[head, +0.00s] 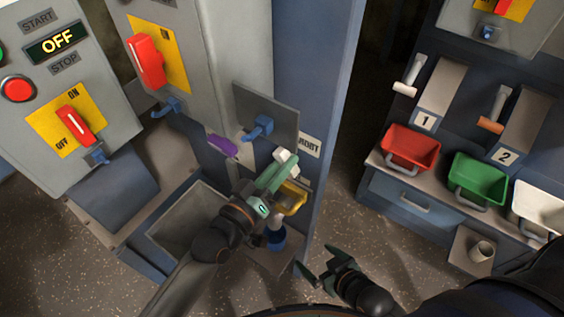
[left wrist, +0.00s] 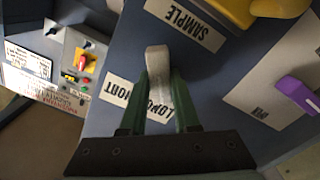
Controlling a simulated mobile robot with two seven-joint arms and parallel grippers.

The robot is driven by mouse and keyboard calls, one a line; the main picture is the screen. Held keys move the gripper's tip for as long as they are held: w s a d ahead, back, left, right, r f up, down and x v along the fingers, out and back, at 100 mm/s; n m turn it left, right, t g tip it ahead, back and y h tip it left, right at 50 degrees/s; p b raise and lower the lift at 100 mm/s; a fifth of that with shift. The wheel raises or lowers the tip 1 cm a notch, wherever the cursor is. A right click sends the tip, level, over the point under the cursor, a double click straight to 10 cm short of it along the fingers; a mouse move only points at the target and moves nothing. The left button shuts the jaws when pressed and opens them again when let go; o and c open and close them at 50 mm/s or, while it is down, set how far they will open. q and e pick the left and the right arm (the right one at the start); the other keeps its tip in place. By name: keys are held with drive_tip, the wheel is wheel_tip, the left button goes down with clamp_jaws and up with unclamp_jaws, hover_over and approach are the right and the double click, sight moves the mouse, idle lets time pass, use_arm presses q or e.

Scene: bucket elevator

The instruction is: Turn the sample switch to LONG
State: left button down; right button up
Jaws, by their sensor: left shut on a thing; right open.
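The sample switch is a pale grey lever (left wrist: 157,62) on a blue-grey panel, seen in the left wrist view under an upside-down SAMPLE label (left wrist: 185,24). My left gripper (left wrist: 160,88) is shut on the lever, one green finger on each side. A LONG label (left wrist: 160,108) shows upside down between the fingers, partly covered; another label left of it is partly hidden. In the head view, my left gripper (head: 277,176) is at the panel and the lever's pale end (head: 285,155) shows at its tips. My right gripper (head: 325,275) is open and empty, low over the floor.
A yellow bucket (head: 293,200) is just below my left gripper. A purple handle (head: 222,146) and a grey plate with a blue latch (head: 260,129) are close by. Red (head: 407,165) and green (head: 487,200) bins stand at right. Floor is clear between the cabinets.

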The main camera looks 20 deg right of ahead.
idle(0.5)
use_arm(q)
drive_tip(key=c, duration=0.6)
unclamp_jaws()
drive_tip(key=shift+c, duration=0.2)
drive_tip(key=v, duration=1.2)
drive_tip(key=shift+s+a, duration=0.15)
drive_tip(key=shift+s, duration=0.05)
